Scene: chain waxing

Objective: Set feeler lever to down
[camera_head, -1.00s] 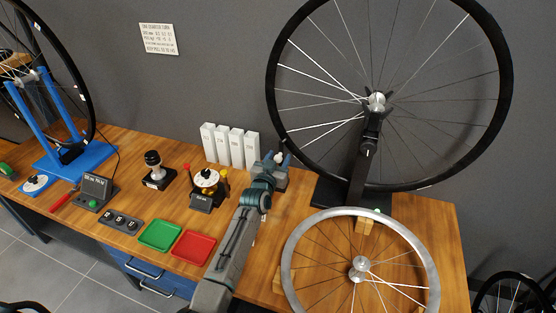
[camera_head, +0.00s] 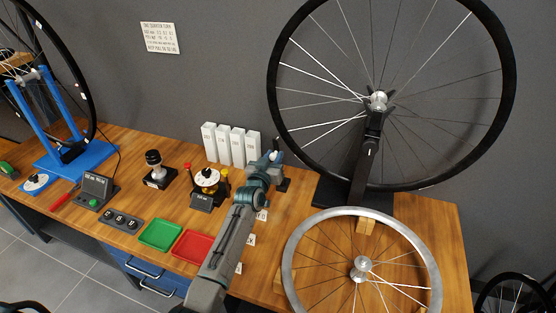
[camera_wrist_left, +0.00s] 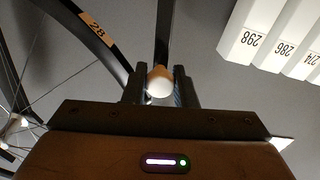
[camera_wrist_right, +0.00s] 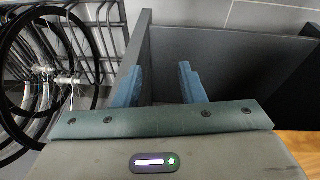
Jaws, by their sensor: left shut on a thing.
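My left gripper (camera_head: 270,160) is at the back of the bench, right of the white boxes. In the left wrist view its two dark fingers (camera_wrist_left: 160,86) are closed around a pale round knob (camera_wrist_left: 160,82), which I take to be the end of the feeler lever. A thin dark stem shows behind the knob. In the head view a black base (camera_head: 284,185) shows just right of the gripper; the arm hides much of the lever. My right gripper shows only in its wrist view, its blue fingers (camera_wrist_right: 163,88) apart with nothing between them.
White boxes (camera_head: 230,143) stand left of my left gripper. A large black wheel (camera_head: 372,180) on a stand is to the right, with a silver rim (camera_head: 290,262) in front. A green tray (camera_head: 160,236) and a red tray (camera_head: 190,246) lie left of the arm.

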